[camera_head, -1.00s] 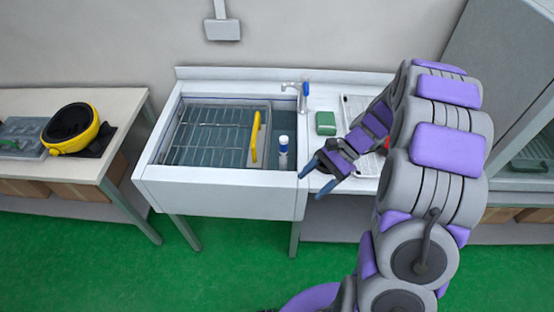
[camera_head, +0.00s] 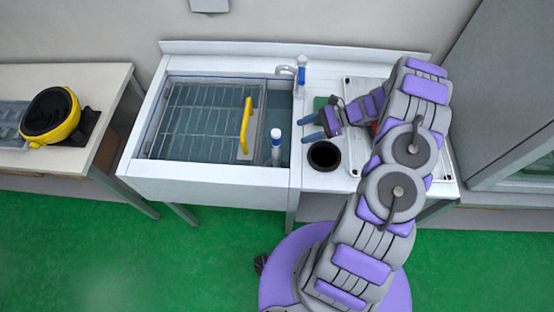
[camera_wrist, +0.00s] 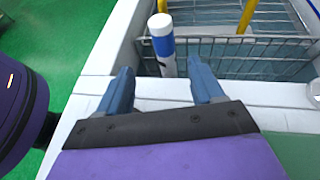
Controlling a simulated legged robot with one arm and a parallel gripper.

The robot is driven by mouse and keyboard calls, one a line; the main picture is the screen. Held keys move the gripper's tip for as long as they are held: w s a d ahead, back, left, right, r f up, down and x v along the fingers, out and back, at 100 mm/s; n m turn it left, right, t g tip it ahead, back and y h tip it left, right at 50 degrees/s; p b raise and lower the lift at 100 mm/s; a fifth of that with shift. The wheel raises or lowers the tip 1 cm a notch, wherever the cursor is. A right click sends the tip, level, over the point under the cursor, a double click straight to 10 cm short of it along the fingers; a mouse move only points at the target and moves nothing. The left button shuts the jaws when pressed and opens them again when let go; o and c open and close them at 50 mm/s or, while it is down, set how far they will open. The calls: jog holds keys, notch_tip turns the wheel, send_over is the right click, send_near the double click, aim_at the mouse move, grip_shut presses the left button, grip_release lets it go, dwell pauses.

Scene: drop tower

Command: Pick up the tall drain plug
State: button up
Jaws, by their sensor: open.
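The tall drain plug (camera_head: 276,146) is an upright white cylinder with a blue band, standing in the right part of the sink basin, right of the wire rack. The fingers also show in the wrist view (camera_wrist: 160,87). The plug's lower end is partly hidden by the basin's edge.
The sink (camera_head: 205,182) holds a wire rack (camera_head: 190,120) with a yellow handle (camera_head: 245,125). A faucet (camera_head: 301,75) stands behind the plug. A black round cup or hole (camera_head: 324,156) is on the counter near my gripper, beside a partly hidden green block (camera_head: 320,102).

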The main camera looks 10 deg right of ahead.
aim_at(280, 138)
jog(key=x, duration=0.5)
jog(key=shift+r, duration=0.15)
jog(key=shift+a, duration=0.15)
jog(key=shift+w+f+b, duration=0.1)
jog(key=shift+f+b, duration=0.3)
jog(key=x, duration=0.5)
jog(key=shift+w+b, duration=0.25)
jog(key=shift+b, duration=0.1)
jog(key=shift+d, duration=0.5)
jog(key=c, duration=0.5)
jog(key=shift+a, duration=0.45)
grip_shut()
jog(key=shift+d, duration=0.1)
